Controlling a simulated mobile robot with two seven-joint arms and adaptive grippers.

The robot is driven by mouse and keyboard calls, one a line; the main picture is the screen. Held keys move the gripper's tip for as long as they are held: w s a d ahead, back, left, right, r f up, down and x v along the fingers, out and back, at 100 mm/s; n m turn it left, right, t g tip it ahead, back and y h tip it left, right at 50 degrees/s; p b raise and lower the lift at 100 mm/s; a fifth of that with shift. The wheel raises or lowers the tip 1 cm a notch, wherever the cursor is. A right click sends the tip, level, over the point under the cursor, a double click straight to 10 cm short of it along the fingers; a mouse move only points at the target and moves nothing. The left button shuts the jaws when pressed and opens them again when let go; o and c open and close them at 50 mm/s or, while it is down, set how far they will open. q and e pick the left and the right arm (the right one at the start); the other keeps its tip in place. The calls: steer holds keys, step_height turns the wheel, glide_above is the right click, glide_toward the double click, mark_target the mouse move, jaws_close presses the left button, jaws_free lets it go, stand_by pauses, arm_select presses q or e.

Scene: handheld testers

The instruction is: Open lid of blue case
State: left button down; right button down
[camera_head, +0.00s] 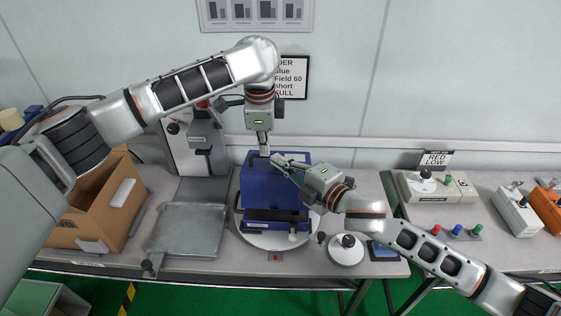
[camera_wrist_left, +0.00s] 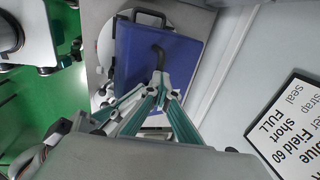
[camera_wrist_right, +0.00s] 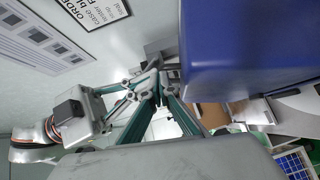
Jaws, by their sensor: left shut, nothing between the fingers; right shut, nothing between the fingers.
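The blue case (camera_head: 260,192) stands on a round white turntable (camera_head: 250,240) in the middle of the bench. A seam runs low across its front; I cannot tell whether the lid is raised at all. My left gripper (camera_head: 264,151) is shut and empty, pointing down at the case's top back edge. In the left wrist view its fingertips (camera_wrist_left: 160,78) are over the blue case (camera_wrist_left: 135,65), close to a dark handle. My right gripper (camera_head: 277,160) is shut and empty, its tips at the case's upper right. In the right wrist view the blue case (camera_wrist_right: 245,45) fills the upper right, beside the fingers.
A cardboard box (camera_head: 95,215) and a grey plate (camera_head: 187,230) are to the left. A grey press-like stand (camera_head: 205,150) rises behind. A white round base with a black knob (camera_head: 346,250) stands close on the right. Testers (camera_head: 435,190) are on the right bench.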

arm_select(q)
steer(key=shift+a+f, duration=0.15)
steer(key=shift+f, duration=0.2)
arm_select(e)
steer(key=shift+w+d+r, duration=0.15)
steer(key=shift+w+r, duration=0.05)
steer(key=shift+w, duration=0.5)
arm_select(q)
steer(key=shift+s, duration=0.15)
arm_select(e)
steer(key=shift+w, duration=0.35)
arm_select(q)
steer(key=c, duration=2.2)
jaws_free()
steer(key=shift+o, duration=0.2)
arm_select(e)
steer(key=shift+f, duration=0.15)
arm_select(q)
steer(key=shift+w+r, duration=0.15)
steer(key=shift+w, duration=0.05)
